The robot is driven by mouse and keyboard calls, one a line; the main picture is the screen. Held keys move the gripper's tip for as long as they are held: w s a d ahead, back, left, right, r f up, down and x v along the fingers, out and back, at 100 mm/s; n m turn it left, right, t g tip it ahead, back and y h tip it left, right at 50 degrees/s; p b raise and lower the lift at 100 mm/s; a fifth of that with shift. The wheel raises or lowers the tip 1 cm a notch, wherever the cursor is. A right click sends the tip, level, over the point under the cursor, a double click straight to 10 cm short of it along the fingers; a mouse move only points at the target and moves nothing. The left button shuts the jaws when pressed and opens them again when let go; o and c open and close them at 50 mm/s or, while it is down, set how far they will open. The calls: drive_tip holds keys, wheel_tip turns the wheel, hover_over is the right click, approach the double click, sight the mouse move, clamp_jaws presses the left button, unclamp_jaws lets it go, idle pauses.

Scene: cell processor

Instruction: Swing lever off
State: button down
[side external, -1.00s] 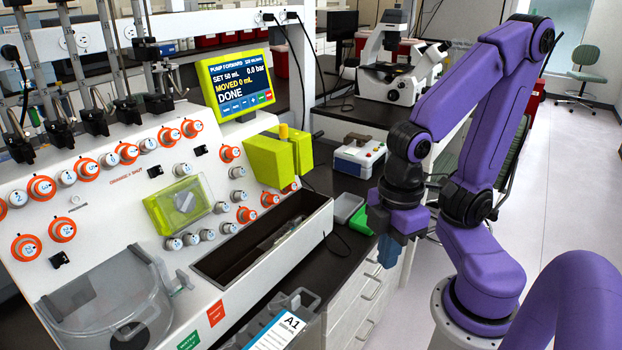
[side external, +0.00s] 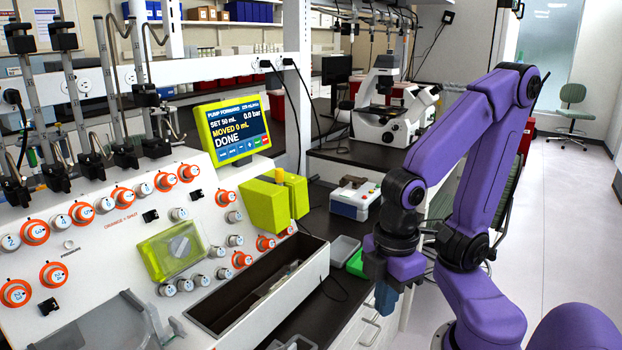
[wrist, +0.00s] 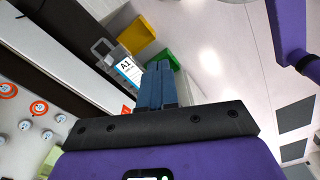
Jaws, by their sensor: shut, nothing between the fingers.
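My gripper (side external: 385,298) hangs at the end of the purple arm, right of the white processor panel (side external: 110,245) and beyond the bench's front edge. Its blue fingers are shut together and empty in the wrist view (wrist: 155,85), touching nothing that I can see. On the panel sits a yellow-green block unit (side external: 264,207) with a short yellow upright piece (side external: 280,175) at its top. I cannot tell whether this piece is the lever. The gripper is well apart from it. Orange-ringed knobs (side external: 123,197) and grey knobs line the panel.
A long open trough (side external: 225,310) runs along the processor's front. A white-and-blue box (side external: 354,198), a grey tray (side external: 344,250) and a green tray (side external: 357,264) lie on the dark bench. The wrist view shows an A1-labelled card (wrist: 127,70) and a yellow bin (wrist: 135,36).

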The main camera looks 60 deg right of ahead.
drive_tip(key=c, duration=1.2)
unclamp_jaws()
drive_tip(key=shift+w+a, duration=0.1)
drive_tip(key=shift+w, duration=0.05)
drive_tip(key=shift+o, duration=0.5)
drive_tip(key=w+a+r, duration=0.2)
drive_tip(key=w+r, duration=0.1)
drive_tip(key=w, duration=0.3)
drive_tip(key=shift+r, duration=0.2)
drive_tip(key=w+d+r+n, duration=0.1)
drive_tip(key=w+d+r, duration=0.25)
drive_tip(key=w, duration=0.65)
drive_tip(key=w+d+r+n, duration=0.1)
drive_tip(key=w+d+r, duration=0.3)
drive_tip(key=w, duration=0.5)
wheel_tip(320, 180, up, 9)
drive_tip(key=n+t, duration=0.2)
drive_tip(key=n, duration=0.1)
hover_over(315, 176)
drive_tip(key=s, duration=0.3)
drive_tip(key=w+f, duration=0.1)
drive_tip(key=f, duration=0.4)
drive_tip(key=w+f, duration=0.1)
drive_tip(key=f, duration=1)
drive_tip(key=shift+w+f, duration=0.35)
drive_tip(key=shift+w, duration=0.05)
